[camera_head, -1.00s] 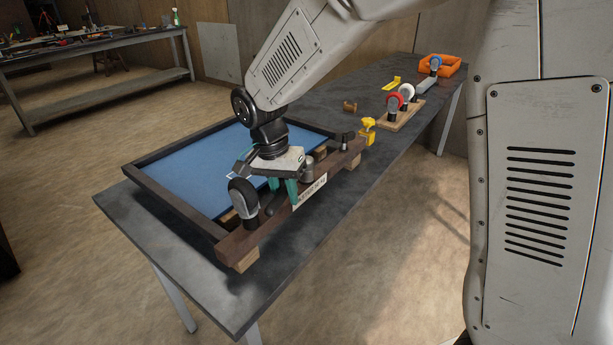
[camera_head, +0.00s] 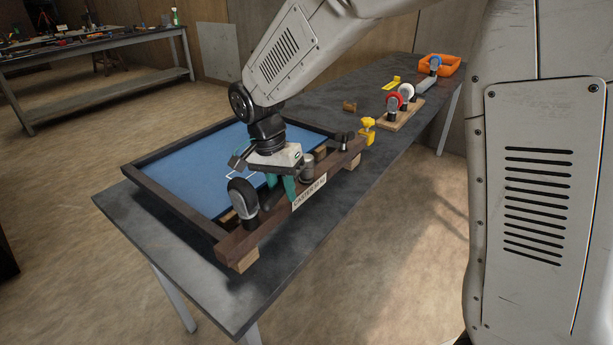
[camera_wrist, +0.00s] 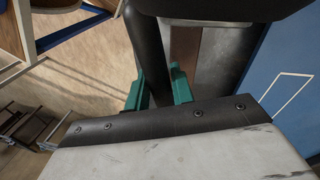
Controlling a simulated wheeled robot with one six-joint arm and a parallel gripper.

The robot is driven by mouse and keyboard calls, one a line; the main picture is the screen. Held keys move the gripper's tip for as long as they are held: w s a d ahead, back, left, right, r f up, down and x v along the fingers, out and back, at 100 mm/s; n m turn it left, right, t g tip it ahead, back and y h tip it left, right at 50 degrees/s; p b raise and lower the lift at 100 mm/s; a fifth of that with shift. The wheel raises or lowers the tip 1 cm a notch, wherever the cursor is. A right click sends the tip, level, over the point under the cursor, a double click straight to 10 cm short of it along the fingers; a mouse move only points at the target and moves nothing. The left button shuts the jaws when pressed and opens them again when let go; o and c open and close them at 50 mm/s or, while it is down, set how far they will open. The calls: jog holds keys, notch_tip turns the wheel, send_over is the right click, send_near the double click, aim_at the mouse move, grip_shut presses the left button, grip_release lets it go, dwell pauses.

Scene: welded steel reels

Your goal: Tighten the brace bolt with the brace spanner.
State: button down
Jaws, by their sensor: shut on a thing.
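My gripper (camera_head: 281,188) is over the near wooden rail of the frame, its teal fingers pointing down. In the wrist view its fingers (camera_wrist: 161,88) are shut on a dark, round handle (camera_wrist: 147,48), which looks like the brace spanner. The handle runs from between the fingers to the top of that view, where a black shape hides its far end. A grey metal cylinder (camera_head: 307,168) stands on the rail just right of the fingers. I cannot make out the brace bolt for certain, nor whether the spanner sits on it.
A black caster wheel (camera_head: 243,197) stands on the rail left of my gripper. A white label (camera_head: 309,192) is on the rail's front. The frame encloses a blue panel (camera_head: 190,178). A yellow clamp (camera_head: 368,130), a board with wheels (camera_head: 400,118) and an orange bin (camera_head: 440,65) lie farther back.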

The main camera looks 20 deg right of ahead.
jog(key=shift+r, duration=0.2)
jog(key=shift+a+r, duration=0.1)
jog(key=shift+r, duration=1.7)
jog(key=shift+r, duration=3)
jog(key=shift+s, duration=0.1)
